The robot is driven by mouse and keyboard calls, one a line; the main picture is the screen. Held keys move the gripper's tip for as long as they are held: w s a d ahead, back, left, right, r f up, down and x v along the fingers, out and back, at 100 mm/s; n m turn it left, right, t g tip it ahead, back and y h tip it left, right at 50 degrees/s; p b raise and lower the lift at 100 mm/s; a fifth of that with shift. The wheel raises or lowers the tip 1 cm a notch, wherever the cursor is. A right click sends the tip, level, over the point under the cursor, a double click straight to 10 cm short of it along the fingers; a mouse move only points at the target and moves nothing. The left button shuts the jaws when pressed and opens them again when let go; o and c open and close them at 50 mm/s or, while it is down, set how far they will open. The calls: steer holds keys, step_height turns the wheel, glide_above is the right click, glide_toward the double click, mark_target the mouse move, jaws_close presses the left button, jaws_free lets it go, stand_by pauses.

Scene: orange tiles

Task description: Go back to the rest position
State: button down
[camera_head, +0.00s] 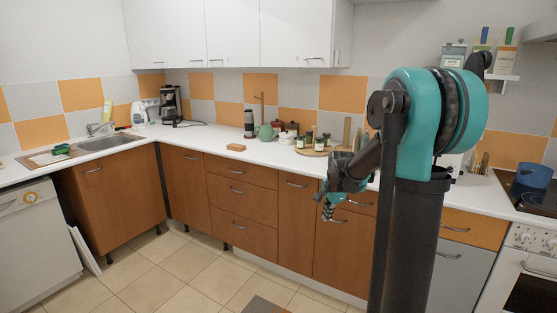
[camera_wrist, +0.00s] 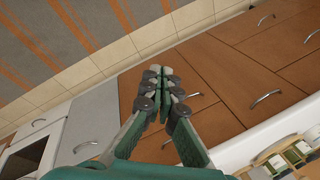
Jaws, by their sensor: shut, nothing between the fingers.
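My gripper (camera_head: 329,207) hangs in front of the counter's lower cabinets, at the end of my folded teal arm, in the head view. In the wrist view my gripper (camera_wrist: 163,77) shows its two green fingers with their tips together. It is shut and empty. The fingers point toward the cabinet fronts and the floor, apart from any object. My arm hides part of the counter and cabinets behind it in the head view.
The white counter (camera_head: 215,143) carries a wooden board with several jars (camera_head: 325,142), a green teapot (camera_head: 265,132) and a coffee machine (camera_head: 171,103). A blue pot (camera_head: 531,180) stands on the hob at right. The tiled floor (camera_head: 165,275) is mostly clear, with a dark mat (camera_head: 262,305) in front.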

steer(key=s+f+n, duration=0.2)
steer(key=s+n, duration=0.2)
steer(key=s, duration=0.5)
steer(key=s+f+n, duration=0.3)
steer(key=s+n, duration=0.1)
steer(key=s, duration=0.6)
steer(key=s+d+f+n, duration=0.1)
steer(key=s+f+n, duration=0.2)
steer(key=s, duration=0.7)
steer(key=shift+n+t+h, duration=0.4)
steer(key=shift+n, duration=0.7)
